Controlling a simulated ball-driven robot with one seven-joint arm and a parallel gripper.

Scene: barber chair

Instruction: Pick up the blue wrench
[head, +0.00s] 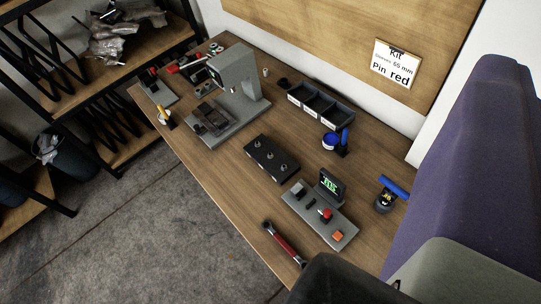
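No thing in view is clearly a blue wrench. A tool with a dark head and a red grip (285,243), shaped like a wrench, lies near the table's front edge. A blue bar (394,187) rests on or over a small dark round object at the table's right side. At this size I cannot tell whether either blue piece is a wrench. My gripper's fingers are not in view.
The wooden table (225,165) holds a grey press (236,82), a black knobbed block (272,158), a control panel (319,217) and dark bins (320,105). A purple padded back (455,150) blocks the right. Shelving (130,150) stands left; grey floor (150,230) is open.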

